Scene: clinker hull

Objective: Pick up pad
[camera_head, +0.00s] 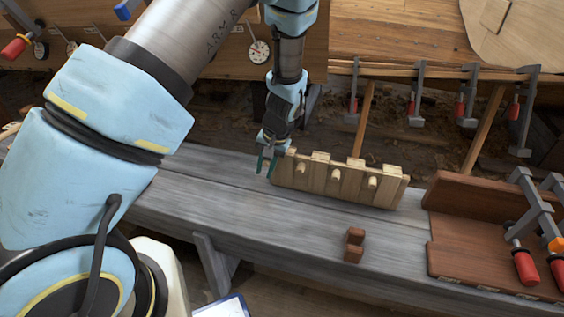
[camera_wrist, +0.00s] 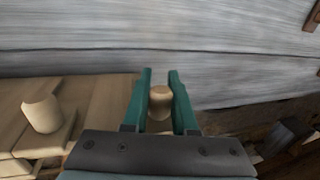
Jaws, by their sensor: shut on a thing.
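A pale wooden rack (camera_head: 318,181) stands on the grey bench, with several blocks along its top and short round knobs on its front. My gripper (camera_head: 266,164) is at the rack's left end, pointing down. In the wrist view, the green fingers of my gripper (camera_wrist: 160,96) are shut on a short, round pale wooden knob (camera_wrist: 160,103). I cannot tell whether a pad block is joined to this knob, as its lower part is hidden. Another pale knob (camera_wrist: 42,114) stands to the left, outside the fingers. No other thing clearly shows as the pad.
A red-brown wooden piece (camera_head: 470,245) with red-handled clamps (camera_head: 526,266) is at the right. More clamps hang from the hull edge behind. The bench's front left is clear.

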